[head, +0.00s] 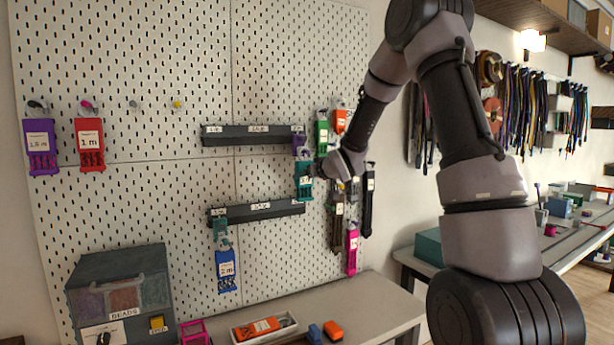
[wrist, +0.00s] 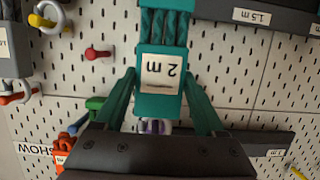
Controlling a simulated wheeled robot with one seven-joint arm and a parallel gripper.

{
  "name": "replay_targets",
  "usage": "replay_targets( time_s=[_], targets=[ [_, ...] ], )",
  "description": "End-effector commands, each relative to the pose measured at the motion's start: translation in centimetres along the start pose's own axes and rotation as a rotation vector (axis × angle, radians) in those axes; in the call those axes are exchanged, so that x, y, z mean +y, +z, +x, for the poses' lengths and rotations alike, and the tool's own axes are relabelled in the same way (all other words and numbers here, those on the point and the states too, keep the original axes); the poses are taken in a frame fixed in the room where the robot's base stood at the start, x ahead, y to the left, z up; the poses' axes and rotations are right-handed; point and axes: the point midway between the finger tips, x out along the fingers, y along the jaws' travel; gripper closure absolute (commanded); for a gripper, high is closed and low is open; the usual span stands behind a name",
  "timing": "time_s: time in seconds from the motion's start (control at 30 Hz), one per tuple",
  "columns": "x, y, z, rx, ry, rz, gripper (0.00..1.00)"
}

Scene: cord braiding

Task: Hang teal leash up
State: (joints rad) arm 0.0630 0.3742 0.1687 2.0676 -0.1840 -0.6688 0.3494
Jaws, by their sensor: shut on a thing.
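The teal leash (head: 303,181) is a teal packet with a white label, held upright in front of the pegboard between the two dark bars. In the wrist view the teal leash (wrist: 160,103) shows its "2 m" label upside down, with braided cord at the top edge. My gripper (head: 314,171) is shut on it. Whether the leash touches a peg is hidden.
The pegboard (head: 120,210) holds an upper bar (head: 250,135) and a lower bar (head: 258,211). A blue packet (head: 228,272) hangs below a smaller teal piece (head: 221,230). Bare pegs (head: 178,104) are upper left.

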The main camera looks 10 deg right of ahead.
Motion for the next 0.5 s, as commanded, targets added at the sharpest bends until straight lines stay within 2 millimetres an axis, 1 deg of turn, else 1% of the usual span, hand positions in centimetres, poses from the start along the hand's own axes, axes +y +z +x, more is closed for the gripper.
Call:
replay_targets(
  time_s=[0.27, 0.3, 0.37, 0.5],
  targets=[
    [-0.01, -0.07, -0.01, 0.001, 0.0, -0.001, 0.86],
    [-0.01, -0.07, -0.01, 0.001, 0.0, -0.001, 0.24],
    [-0.01, -0.07, -0.01, 0.001, 0.0, -0.001, 0.01],
    [-0.01, -0.05, -0.01, 0.001, 0.0, 0.0, 0.0]
  ],
)
